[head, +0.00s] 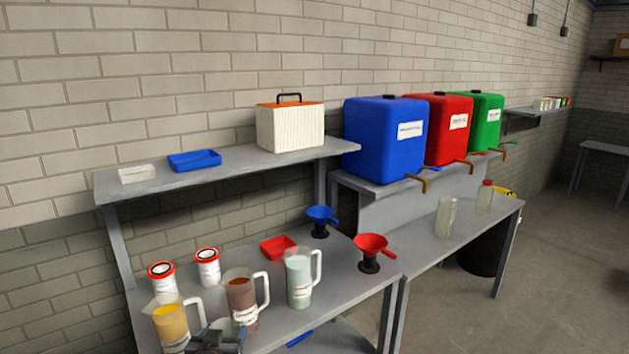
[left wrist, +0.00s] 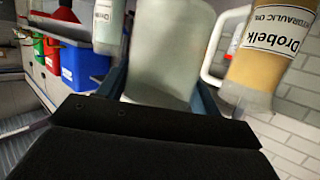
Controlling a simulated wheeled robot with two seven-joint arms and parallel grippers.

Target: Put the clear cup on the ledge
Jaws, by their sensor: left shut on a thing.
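The clear cup (left wrist: 166,50) is between the fingers of my left gripper (left wrist: 165,85), which is shut on it. In the head view my left gripper (head: 217,340) is at the bottom edge, at the front of the workbench. A little of the cup (head: 224,325) shows there behind the fingers, close to the yellow and brown jugs. A raised grey ledge (head: 222,166) runs along the wall above the workbench. It bears a small white tray, a blue tray and a white case with an orange top. My right gripper is not in view.
Jugs of yellow (head: 172,326), brown (head: 241,298) and pale liquid (head: 299,277) stand around the gripper. Two white tubs (head: 207,267) are behind. Funnels (head: 370,252) and a red tray (head: 278,247) stand right. Bare ledge shows between the blue tray (head: 194,160) and white case (head: 290,127).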

